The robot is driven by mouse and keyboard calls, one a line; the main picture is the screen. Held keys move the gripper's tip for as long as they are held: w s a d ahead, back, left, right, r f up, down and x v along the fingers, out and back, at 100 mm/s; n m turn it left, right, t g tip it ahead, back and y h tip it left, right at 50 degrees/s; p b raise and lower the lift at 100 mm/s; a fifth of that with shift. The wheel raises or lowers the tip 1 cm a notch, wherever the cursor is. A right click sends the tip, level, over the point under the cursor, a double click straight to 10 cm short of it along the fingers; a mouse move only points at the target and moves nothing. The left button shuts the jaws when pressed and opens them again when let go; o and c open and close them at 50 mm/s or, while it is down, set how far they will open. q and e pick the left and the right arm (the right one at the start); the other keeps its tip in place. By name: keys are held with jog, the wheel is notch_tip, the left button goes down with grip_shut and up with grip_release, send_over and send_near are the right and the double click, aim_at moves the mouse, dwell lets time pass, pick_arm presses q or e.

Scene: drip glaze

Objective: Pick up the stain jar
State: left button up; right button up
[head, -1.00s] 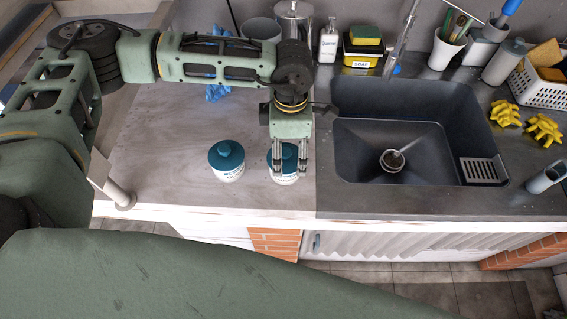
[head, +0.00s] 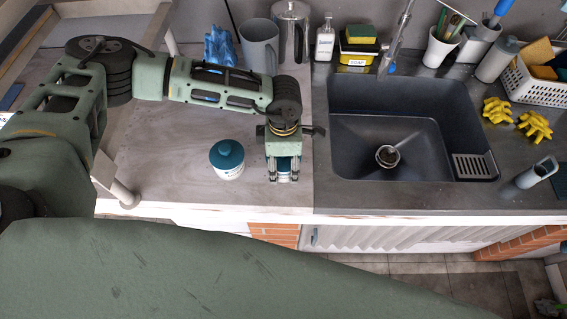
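Two small white jars with teal lids stand near the front of the counter, left of the sink. One jar (head: 227,159) is fully in view. The other jar (head: 285,172) is mostly hidden behind my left gripper. Their labels are too small to read, so I cannot tell which is the stain jar. My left gripper (head: 284,177) points down at the right-hand jar, its fingers apart, with part of the jar showing between them. Contact between fingers and jar cannot be made out. My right gripper is not in view.
The sink (head: 405,130) lies just right of the gripper. The counter left of the jars is clear.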

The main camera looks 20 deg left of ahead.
pick_arm(q)
jog(key=c, duration=0.9)
jog(key=shift+o, duration=0.2)
jog(key=shift+w+r, duration=0.1)
jog(key=shift+r, duration=0.15)
jog(key=shift+r+b, duration=1.1)
jog(key=shift+r, duration=0.65)
jog(key=s+d+r+b, duration=0.4)
jog(key=s+d+r, duration=0.3)
jog(key=s+d, duration=0.1)
jog(key=shift+d, duration=0.3)
jog(key=shift+s, duration=0.1)
